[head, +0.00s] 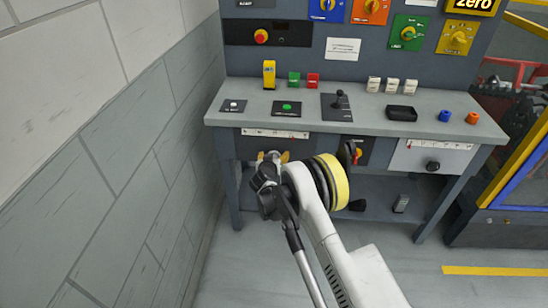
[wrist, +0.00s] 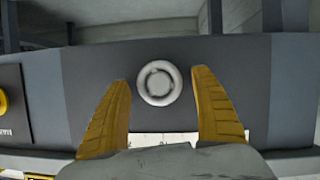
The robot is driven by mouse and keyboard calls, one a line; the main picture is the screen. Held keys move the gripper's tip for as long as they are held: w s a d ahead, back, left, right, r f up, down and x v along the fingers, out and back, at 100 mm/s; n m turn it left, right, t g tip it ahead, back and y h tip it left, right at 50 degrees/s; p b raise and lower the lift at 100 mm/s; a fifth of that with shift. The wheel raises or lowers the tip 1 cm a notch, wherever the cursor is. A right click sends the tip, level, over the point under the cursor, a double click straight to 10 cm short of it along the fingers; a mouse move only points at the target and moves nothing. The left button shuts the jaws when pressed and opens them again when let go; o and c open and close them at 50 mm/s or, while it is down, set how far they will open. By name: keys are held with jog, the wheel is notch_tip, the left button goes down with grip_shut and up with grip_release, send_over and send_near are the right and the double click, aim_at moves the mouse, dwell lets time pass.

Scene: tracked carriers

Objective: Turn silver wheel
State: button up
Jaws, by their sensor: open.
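The silver wheel (wrist: 159,83) is a round, light grey ring with a paler hub on a dark grey panel. In the wrist view it shows between the two yellow fingers of my gripper (wrist: 160,80), one finger on each side. The fingers are spread with a gap to the wheel on both sides. Whether the fingertips reach its depth I cannot tell. In the head view my gripper (head: 272,157) is at the front panel below the bench top, at the left. My wrist hides most of the wheel there.
The grey bench top (head: 225,112) above carries switches, buttons and a joystick (head: 340,100). A red-handled knob (head: 355,152) and a black knob (head: 432,165) sit farther right on the front. A block wall (head: 130,150) stands close on the left. Floor in front is clear.

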jog(key=c, duration=1.2)
jog(key=m+y, duration=0.3)
jog(key=m, duration=0.1)
jog(key=shift+d, duration=0.2)
jog(key=m+y, duration=0.1)
jog(key=m, duration=0.1)
jog(key=shift+m+t+y, duration=0.8)
jog(key=shift+m+y, duration=0.3)
jog(key=shift+m, duration=0.8)
jog(key=o, duration=1.2)
